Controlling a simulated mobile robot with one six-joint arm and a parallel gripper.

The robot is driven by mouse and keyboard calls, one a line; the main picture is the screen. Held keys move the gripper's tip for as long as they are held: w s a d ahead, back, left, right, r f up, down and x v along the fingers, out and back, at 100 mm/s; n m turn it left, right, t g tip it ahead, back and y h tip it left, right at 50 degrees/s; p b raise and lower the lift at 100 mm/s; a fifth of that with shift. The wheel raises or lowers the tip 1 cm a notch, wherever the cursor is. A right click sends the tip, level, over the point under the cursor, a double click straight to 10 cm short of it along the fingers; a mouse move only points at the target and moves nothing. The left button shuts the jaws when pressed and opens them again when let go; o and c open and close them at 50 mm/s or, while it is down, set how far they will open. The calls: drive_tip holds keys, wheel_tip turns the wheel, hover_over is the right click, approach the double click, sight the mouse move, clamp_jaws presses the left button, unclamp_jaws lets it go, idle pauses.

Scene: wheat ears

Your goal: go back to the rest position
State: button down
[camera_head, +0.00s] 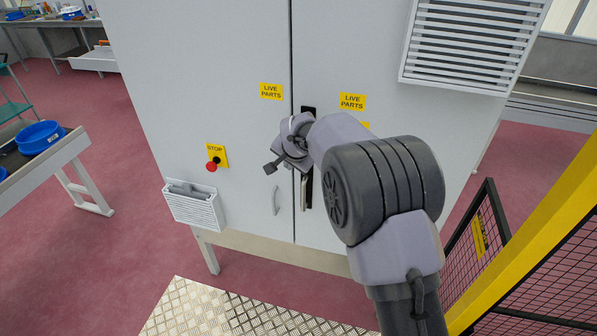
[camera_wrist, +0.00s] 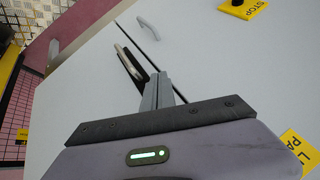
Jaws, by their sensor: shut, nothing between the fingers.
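My gripper (camera_wrist: 158,85) shows in the wrist view as narrow grey fingers closed together, with nothing held between them. It is in front of the grey cabinet (camera_head: 215,50), close to the door handle (camera_wrist: 130,64), which has a black plate and a metal lever. Whether the fingers touch the handle I cannot tell. In the head view my arm reaches up from the lower right, and its wrist covers part of the handle (camera_head: 305,188). The fingertips are hard to make out there. Both cabinet doors look shut.
A red stop button (camera_head: 211,166) and a small pale door pull (camera_head: 275,201) are left of the handle. A yellow-framed mesh fence (camera_head: 545,225) stands close on the right. A bench with blue bowls (camera_head: 40,136) is at left. Metal floor plate (camera_head: 215,310) lies in front.

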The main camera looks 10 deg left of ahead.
drive_tip(key=s+d+r+h+b, duration=0.1)
drive_tip(key=s+d+r+b, duration=0.2)
drive_tip(key=s+d+b, duration=0.5)
drive_tip(key=s+d+r+b, duration=0.3)
drive_tip(key=s+d+b, duration=0.1)
drive_tip(key=s+d, duration=0.7)
drive_tip(key=s+d+f+b, duration=0.3)
drive_tip(key=s+d+f, duration=0.1)
drive_tip(key=s, duration=0.7)
drive_tip(key=s+d+f+b, duration=0.4)
drive_tip(key=s+f, duration=0.2)
drive_tip(key=s, duration=0.5)
drive_tip(key=shift+s+d+f+g, duration=0.15)
drive_tip(key=shift+s+f+g, duration=0.15)
drive_tip(key=shift+s+g, duration=0.1)
